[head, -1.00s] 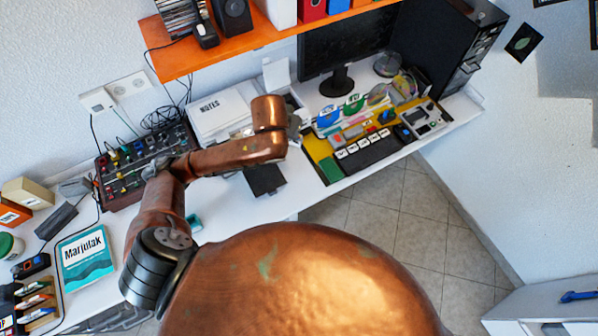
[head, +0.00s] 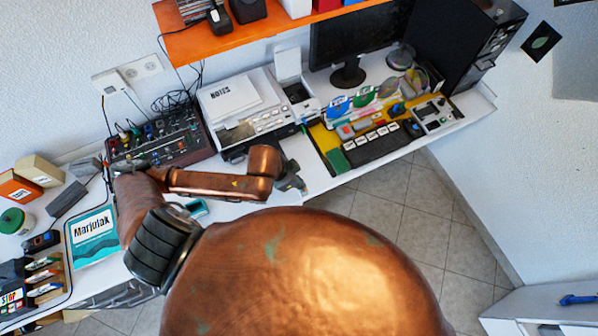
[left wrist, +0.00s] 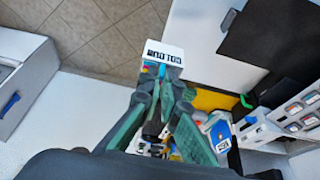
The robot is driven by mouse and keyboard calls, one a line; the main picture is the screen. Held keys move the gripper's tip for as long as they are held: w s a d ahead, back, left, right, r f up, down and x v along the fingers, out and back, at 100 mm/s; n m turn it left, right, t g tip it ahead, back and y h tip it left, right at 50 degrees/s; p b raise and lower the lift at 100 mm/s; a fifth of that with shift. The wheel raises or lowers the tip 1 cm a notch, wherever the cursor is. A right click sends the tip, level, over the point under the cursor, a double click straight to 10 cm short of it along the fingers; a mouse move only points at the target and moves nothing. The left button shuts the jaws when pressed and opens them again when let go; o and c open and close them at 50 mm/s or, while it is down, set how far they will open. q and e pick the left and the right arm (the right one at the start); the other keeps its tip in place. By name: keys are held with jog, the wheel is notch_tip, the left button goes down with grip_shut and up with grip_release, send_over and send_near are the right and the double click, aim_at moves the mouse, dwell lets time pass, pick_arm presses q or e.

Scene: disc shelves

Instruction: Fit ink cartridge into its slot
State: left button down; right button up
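My left gripper (left wrist: 160,105) has green-sided fingers and appears shut on the ink cartridge (left wrist: 162,54), a small block with a white face lettered like "COLOUR" and coloured bands. The cartridge sticks out past the fingertips. In the head view the left gripper (head: 291,181) hangs at the desk's front edge, in front of the white printer (head: 222,110); the cartridge cannot be made out there. A white unit with a raised lid (head: 287,66) stands at the printer's right. The slot's opening cannot be made out. My right gripper is not in view.
A yellow mat (head: 322,140) with a black keyboard (head: 374,147) and upright discs (head: 364,97) lies to the right. The monitor (head: 350,45) and black computer tower (head: 465,40) stand behind. An orange shelf (head: 205,42) overhangs the printer. Tiled floor (head: 400,205) is clear.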

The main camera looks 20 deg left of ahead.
pick_arm(q)
jog(key=w+a+f+b, duration=0.1)
jog(key=w+f, duration=0.2)
jog(key=w+a+f+b, duration=0.1)
jog(key=w+f, duration=0.2)
jog(key=f, duration=0.1)
jog(key=w+a+f+b, duration=0.1)
jog(key=w+f, duration=0.2)
jog(key=f, duration=0.1)
jog(key=shift+w+f, duration=0.1)
jog(key=shift+w, duration=0.25)
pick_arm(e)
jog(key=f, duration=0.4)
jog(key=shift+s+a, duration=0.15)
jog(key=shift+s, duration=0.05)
pick_arm(q)
jog(key=shift+f, duration=0.1)
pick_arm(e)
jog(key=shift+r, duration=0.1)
pick_arm(q)
jog(key=c, duration=2.5)
grip_release()
jog(key=shift+c, duration=0.2)
jog(key=o, duration=0.4)
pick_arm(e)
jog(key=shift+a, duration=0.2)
